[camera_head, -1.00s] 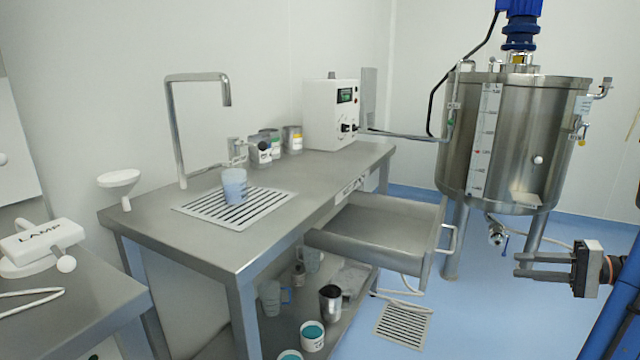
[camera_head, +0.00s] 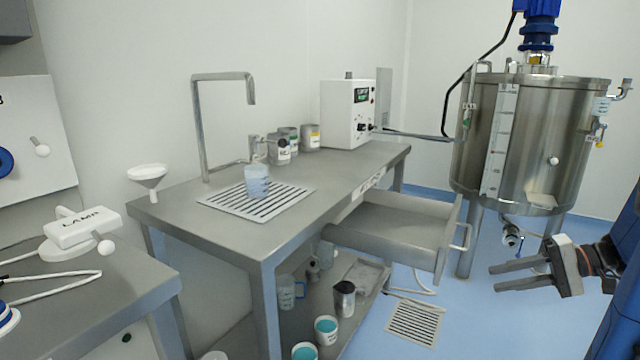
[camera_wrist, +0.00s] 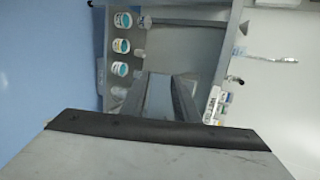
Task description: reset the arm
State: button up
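My gripper (camera_head: 494,278) is at the lower right in the head view, in front of the steel tank (camera_head: 535,150) and to the right of the open drawer (camera_head: 400,228). Its two fingers point left, with a gap and nothing between them. They touch nothing that I can see. In the wrist view, the two fingers (camera_wrist: 167,85) stand apart at the middle, with the workbench and its lower shelf beyond them.
The steel workbench (camera_head: 225,222) carries a faucet, a beaker (camera_head: 257,182) on a drain grate and a white control box (camera_head: 346,112). Its drawer sticks out toward my arm. A lamp (camera_head: 80,232) lies on the left table.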

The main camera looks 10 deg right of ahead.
jog(key=s+a+f+n+g+h, duration=0.15)
jog(key=s+a+g+h, duration=0.3)
jog(key=a, duration=0.85)
jog(key=s+a+f+n+t+h, duration=0.1)
jog(key=s+a+n+t+h, duration=0.3)
jog(key=s+a+h, duration=0.3)
jog(key=shift+s+f, duration=0.2)
jog(key=shift+s, duration=2.25)
jog(key=shift+n, duration=0.25)
